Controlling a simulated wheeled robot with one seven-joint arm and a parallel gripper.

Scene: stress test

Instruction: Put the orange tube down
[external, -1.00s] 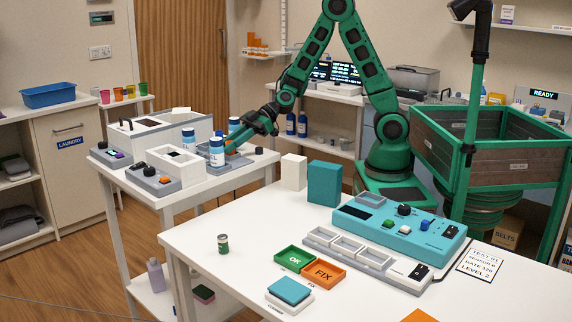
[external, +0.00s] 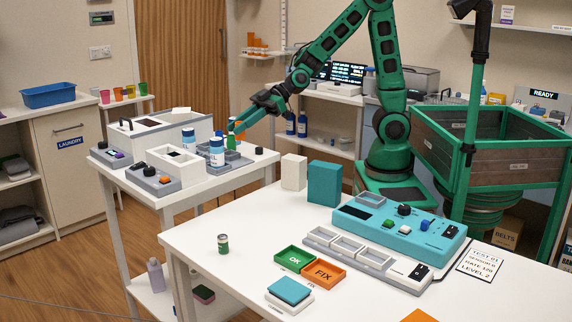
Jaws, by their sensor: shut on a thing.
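My gripper (external: 239,127) is at the back of the left white table, above its surface, with its fingers pointing down and left. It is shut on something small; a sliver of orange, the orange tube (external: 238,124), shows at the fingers. Most of the tube is hidden by the fingers, and its tilt cannot be told.
White bottles with blue caps (external: 217,152) stand close to the left of my gripper, and a green object (external: 231,142) is just below it. A white open box (external: 178,165) and a grey button panel (external: 152,181) stand in front.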

